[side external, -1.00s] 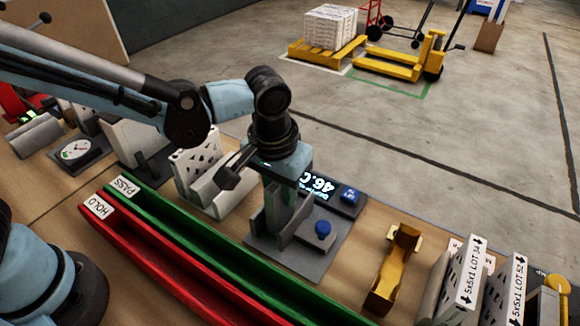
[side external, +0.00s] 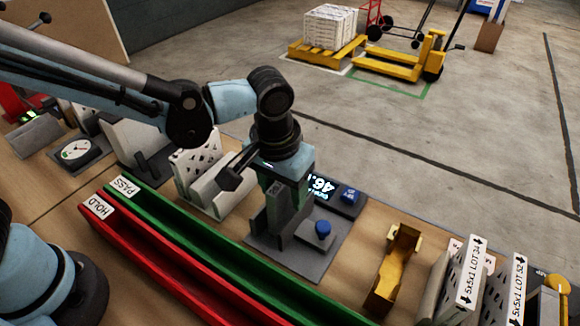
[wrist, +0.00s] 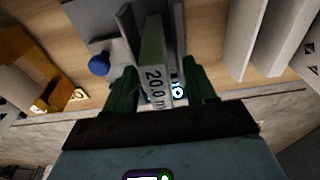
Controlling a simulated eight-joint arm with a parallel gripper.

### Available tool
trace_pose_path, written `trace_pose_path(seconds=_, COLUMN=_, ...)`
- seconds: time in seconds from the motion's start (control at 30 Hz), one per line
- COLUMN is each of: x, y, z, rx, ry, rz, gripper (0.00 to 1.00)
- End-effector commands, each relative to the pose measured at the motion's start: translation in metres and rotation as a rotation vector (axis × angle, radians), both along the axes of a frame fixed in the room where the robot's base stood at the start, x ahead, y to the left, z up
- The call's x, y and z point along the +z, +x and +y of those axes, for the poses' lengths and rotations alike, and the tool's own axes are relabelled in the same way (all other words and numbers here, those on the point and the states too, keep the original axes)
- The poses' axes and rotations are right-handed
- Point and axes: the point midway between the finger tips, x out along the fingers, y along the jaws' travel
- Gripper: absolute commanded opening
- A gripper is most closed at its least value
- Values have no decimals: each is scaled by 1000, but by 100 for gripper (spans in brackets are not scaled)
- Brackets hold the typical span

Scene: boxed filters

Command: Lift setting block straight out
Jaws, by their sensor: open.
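The setting block (wrist: 153,65) is a pale grey-green bar marked "20.0" in the wrist view. It stands between the dark upright walls of a grey fixture (wrist: 124,25). My gripper (wrist: 165,85) is open, with one green finger on each side of the block's labelled end. A gap shows on the left finger's side; contact on the right is hard to judge. In the side external view my gripper (side external: 283,188) is low over the fixture (side external: 262,240), and the arm's end and fixture walls largely hide the block.
A blue knob (side external: 323,229) stands on the fixture's base. A lit display (side external: 325,190) is behind it. Green (side external: 150,207) and red (side external: 130,240) troughs run along the front. A yellow cradle (side external: 396,265) and white boxed filters (side external: 466,275) are to the right.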

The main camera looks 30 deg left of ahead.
Motion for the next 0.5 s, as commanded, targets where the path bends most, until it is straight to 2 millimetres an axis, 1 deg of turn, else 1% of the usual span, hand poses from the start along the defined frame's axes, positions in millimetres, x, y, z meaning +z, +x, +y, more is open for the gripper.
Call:
trace_pose_path(seconds=0.17, x=1, y=0, z=0, rx=0, ry=0, rz=0, gripper=55)
trace_pose_path(seconds=0.27, x=7, y=-1, z=0, rx=0, ry=0, rz=0, gripper=55)
trace_pose_path(seconds=0.37, x=18, y=-2, z=0, rx=0, ry=0, rz=0, gripper=55)
trace_pose_path(seconds=0.5, x=41, y=-5, z=0, rx=0, ry=0, rz=0, gripper=55)
